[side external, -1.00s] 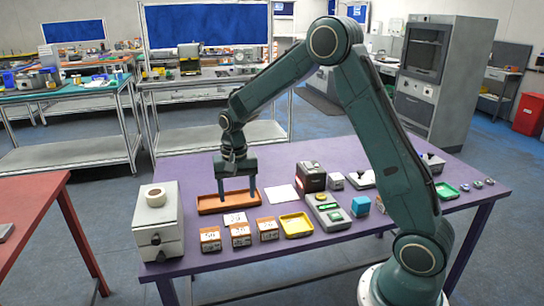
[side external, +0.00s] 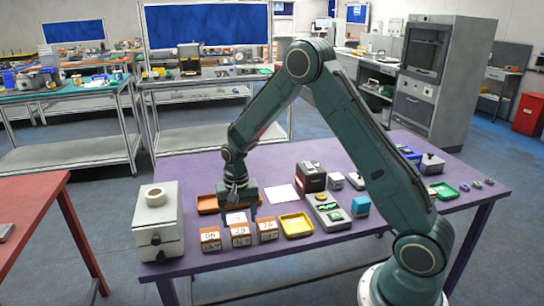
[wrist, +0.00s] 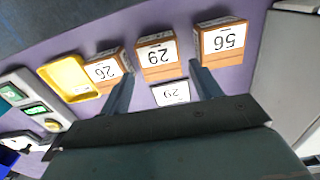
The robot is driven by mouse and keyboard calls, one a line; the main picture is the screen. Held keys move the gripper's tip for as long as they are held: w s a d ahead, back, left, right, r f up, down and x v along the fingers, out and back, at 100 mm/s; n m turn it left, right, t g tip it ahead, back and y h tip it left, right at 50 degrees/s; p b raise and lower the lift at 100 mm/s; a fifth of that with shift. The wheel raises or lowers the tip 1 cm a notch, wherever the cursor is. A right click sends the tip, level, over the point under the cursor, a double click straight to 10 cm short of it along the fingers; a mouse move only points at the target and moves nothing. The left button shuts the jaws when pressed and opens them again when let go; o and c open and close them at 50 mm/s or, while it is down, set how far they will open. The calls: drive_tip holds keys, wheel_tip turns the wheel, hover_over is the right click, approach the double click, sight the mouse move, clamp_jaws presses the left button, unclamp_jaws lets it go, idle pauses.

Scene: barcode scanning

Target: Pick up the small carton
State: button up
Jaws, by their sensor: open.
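Three small brown cartons with white number labels stand in a row at the table's front left: left carton (side external: 210,239), middle carton (side external: 240,235) and right carton (side external: 268,230). In the wrist view they read upside down as 56 (wrist: 222,42), 29 (wrist: 157,58) and 26 (wrist: 105,70). A white numbered label or low box (side external: 236,218) lies just behind the middle carton; it also shows in the wrist view (wrist: 171,93). My gripper (side external: 240,213) is open and empty, pointing down behind the middle carton. In the wrist view its fingers (wrist: 160,73) flank that carton's near edge.
An orange tray (side external: 207,206) lies behind my gripper. A yellow tray (side external: 297,226) and a grey device (side external: 327,212) stand to the right. A grey box with a tape roll (side external: 158,225) stands at the left. A white sheet (side external: 283,193) lies farther back.

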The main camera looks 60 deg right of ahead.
sight(240, 229)
drive_tip(key=shift+f, duration=0.2)
drive_tip(key=shift+a+f, duration=0.1)
drive_tip(key=shift+f, duration=2.4)
drive_tip(key=c, duration=0.8)
drive_tip(key=shift+r, duration=0.1)
wheel_tip(240, 229, up, 20)
drive_tip(key=shift+f, duration=0.1)
